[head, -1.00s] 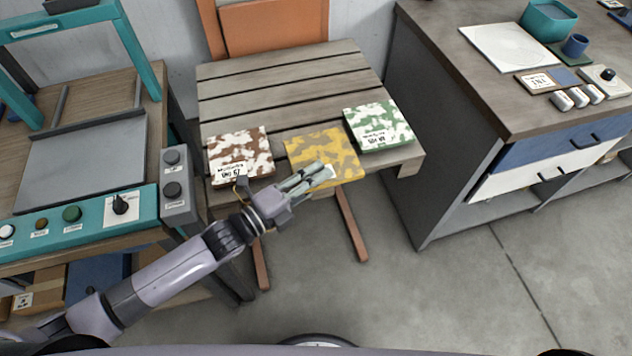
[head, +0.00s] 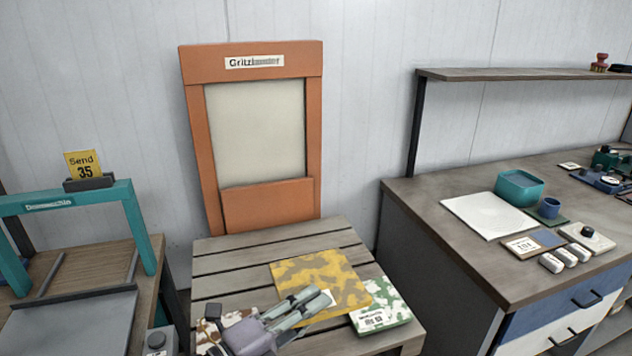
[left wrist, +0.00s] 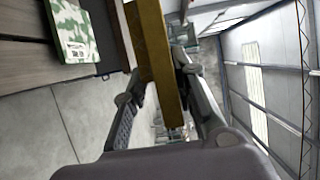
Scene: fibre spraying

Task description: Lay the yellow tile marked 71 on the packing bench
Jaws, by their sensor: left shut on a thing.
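The yellow camouflage-patterned tile (head: 320,278) is held by my left gripper (head: 310,306) at its near edge, raised above the slatted wooden table (head: 222,284). The fingers hide most of its white label, so I cannot read the number. In the left wrist view, the tile is an edge-on yellow slab (left wrist: 155,60) between the two fingers (left wrist: 157,88). A wood-topped bench with drawers (head: 425,205) stands at the right; no label naming it is readable. My right gripper is not in view.
A green-white tile (head: 384,312) lies on the slatted table to the right; a brown-white tile (head: 207,338) is partly hidden by my gripper. The bench holds a white sheet (head: 490,214), teal bin (head: 519,187), blue cup (head: 548,207) and small boxes. Its front-left corner is clear.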

